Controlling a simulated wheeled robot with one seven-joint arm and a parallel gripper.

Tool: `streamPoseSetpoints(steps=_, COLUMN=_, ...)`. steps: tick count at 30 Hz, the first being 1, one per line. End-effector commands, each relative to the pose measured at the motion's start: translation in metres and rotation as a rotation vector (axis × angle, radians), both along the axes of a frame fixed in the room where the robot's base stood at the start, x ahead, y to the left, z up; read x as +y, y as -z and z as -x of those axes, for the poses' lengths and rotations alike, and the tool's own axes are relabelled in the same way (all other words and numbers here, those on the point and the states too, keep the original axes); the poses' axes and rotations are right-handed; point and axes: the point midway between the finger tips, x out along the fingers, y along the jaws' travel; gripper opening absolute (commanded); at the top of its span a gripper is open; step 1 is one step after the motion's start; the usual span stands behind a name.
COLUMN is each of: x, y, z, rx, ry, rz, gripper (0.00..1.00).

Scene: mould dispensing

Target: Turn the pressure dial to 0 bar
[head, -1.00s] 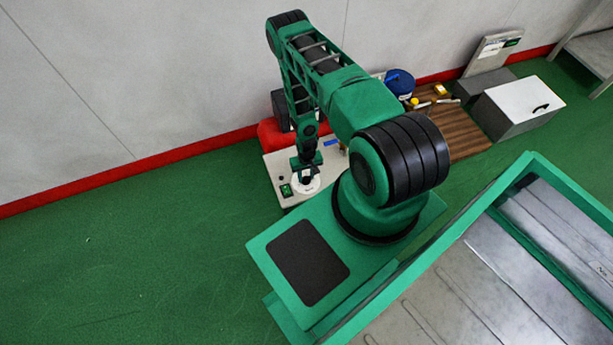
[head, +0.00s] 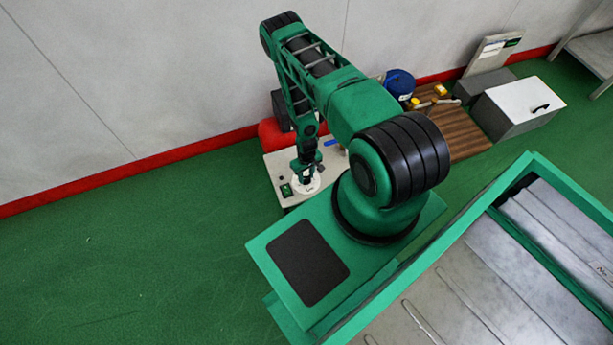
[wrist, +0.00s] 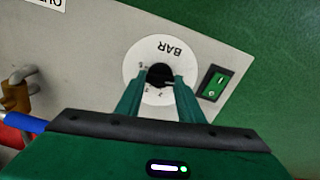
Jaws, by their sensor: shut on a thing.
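The pressure dial is a black knob (wrist: 159,74) on a round white scale plate (wrist: 147,60) marked BAR, which appears upside down in the wrist view. My gripper (wrist: 160,84) reaches over the plate with its two green fingers on either side of the knob, shut on it. A light pointer mark shows on the knob near the right finger. Part of the scale is hidden by the fingers, so I cannot read the setting. In the head view my gripper (head: 305,178) points down at the plate (head: 309,186), and the knob is hidden there.
A green rocker switch (wrist: 214,83) sits beside the plate on the pale panel (wrist: 90,50). A brass fitting (wrist: 16,95) and blue hose (wrist: 27,122) are at the left. In the head view, a wooden board (head: 455,135) and a white-lidded box (head: 518,100) stand farther right.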

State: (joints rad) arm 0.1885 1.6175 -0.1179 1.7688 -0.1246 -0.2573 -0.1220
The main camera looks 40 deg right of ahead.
Motion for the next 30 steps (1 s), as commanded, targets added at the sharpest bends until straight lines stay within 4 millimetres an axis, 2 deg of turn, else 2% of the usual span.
streamPoseSetpoints(steps=1, x=-0.001, y=0.001, z=0.005, rx=0.009, ry=-0.001, rz=0.001, gripper=0.37)
streamPoseSetpoints(steps=3, x=-0.001, y=0.001, z=0.005, rx=0.009, ry=-0.001, rz=0.001, gripper=0.53)
streamPoseSetpoints(steps=12, x=0.000, y=0.000, z=0.002, rx=0.004, ry=0.000, rz=0.001, gripper=0.53)
streamPoseSetpoints(steps=16, x=0.000, y=-0.007, z=0.001, rx=0.003, ry=0.000, rz=0.001, gripper=0.53)
streamPoseSetpoints(steps=20, x=0.000, y=-0.025, z=0.001, rx=0.003, ry=0.000, rz=0.001, gripper=0.53)
streamPoseSetpoints(steps=30, x=0.000, y=-0.083, z=0.002, rx=0.004, ry=0.000, rz=0.001, gripper=0.53)
